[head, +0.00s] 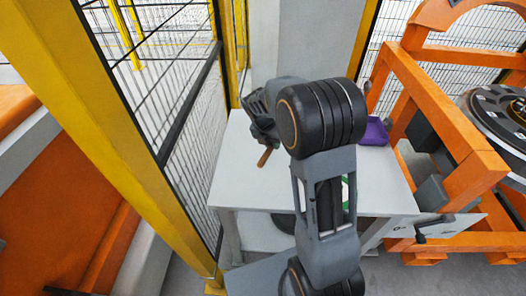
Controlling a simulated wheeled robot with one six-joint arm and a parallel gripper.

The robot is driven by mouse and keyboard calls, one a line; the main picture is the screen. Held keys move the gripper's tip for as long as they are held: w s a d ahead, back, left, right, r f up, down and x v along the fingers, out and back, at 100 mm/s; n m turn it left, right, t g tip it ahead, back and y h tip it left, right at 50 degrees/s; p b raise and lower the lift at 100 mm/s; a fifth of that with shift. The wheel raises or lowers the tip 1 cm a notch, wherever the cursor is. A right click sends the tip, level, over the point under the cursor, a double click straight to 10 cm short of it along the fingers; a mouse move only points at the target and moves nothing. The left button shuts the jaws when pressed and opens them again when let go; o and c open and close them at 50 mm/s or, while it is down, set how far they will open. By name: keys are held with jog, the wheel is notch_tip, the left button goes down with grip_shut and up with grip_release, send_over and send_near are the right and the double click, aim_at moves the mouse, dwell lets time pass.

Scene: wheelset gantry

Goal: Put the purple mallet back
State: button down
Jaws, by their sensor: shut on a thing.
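My gripper (262,125) is at the far left part of the light grey table (240,180), beyond my dark wrist. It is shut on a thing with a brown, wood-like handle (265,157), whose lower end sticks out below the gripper. A purple object (375,132) lies at the table's right rear, partly hidden behind my arm. I cannot tell its full shape.
A yellow-framed mesh fence (180,130) runs along the table's left side. An orange frame (440,100) with a dark round wheel part (500,110) stands at the right. A grey panel (315,40) rises behind the table. The table's front left is clear.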

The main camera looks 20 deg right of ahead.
jog(key=w+f, duration=0.1)
jog(key=w+a+f, duration=0.1)
jog(key=f, duration=0.1)
jog(key=w+a+f, duration=0.1)
jog(key=f, duration=0.1)
jog(key=shift+w+f, duration=0.1)
jog(key=shift+w, duration=0.15)
jog(key=shift+w+a+f+p, duration=0.1)
jog(key=shift+f+p, duration=0.25)
jog(key=shift+f, duration=1.3)
jog(key=shift+f, duration=0.4)
jog(key=c, duration=1)
grip_release()
jog(key=shift+r, duration=0.1)
